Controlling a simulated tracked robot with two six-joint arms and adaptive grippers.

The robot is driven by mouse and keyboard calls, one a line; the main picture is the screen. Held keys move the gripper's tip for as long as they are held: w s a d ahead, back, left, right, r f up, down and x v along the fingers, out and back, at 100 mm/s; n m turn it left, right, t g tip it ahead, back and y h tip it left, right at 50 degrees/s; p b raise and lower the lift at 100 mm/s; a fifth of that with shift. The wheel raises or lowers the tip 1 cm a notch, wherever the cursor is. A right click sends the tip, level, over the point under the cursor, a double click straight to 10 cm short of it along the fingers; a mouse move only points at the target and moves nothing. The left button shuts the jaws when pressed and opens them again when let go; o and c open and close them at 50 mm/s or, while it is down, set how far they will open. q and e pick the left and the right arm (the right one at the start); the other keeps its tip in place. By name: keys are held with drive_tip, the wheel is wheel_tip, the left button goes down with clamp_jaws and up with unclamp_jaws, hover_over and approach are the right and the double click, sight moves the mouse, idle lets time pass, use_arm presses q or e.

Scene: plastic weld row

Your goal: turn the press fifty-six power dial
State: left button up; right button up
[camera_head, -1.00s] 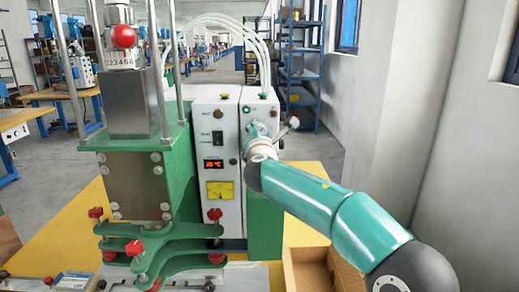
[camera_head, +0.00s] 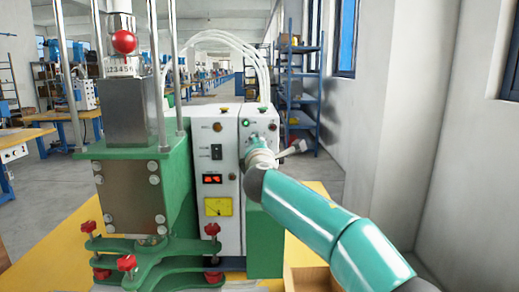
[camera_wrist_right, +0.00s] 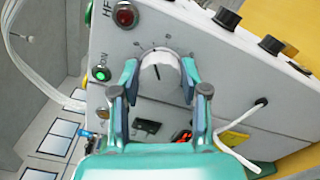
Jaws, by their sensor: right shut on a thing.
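The power dial is a round, light-coloured knob (camera_wrist_right: 161,72) with a dark pointer line, on a white panel with scale marks around it. It shows in the right wrist view; in the head view my gripper covers it. My right gripper (camera_wrist_right: 160,77) is shut on the dial, one teal finger on each side. In the head view the right gripper (camera_head: 252,146) reaches the upper front of the white control cabinet (camera_head: 229,236). The press with the green frame (camera_head: 180,205) stands left of the cabinet. My left gripper is not in view.
A green lit button (camera_wrist_right: 102,74), a red button (camera_wrist_right: 125,15) and black knobs (camera_wrist_right: 228,17) lie around the dial. A white bent lever (camera_wrist_right: 240,135) is close to the right finger. In the head view, a box (camera_head: 308,279) sits under my right arm.

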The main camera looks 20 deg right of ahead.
drive_tip(key=shift+d+f, duration=0.1)
drive_tip(key=shift+f, duration=0.1)
drive_tip(key=o, duration=1.1)
drive_tip(key=shift+r, duration=0.1)
drive_tip(key=shift+s, duration=0.15)
drive_tip(key=v, duration=1.1)
drive_tip(key=shift+s, duration=0.3)
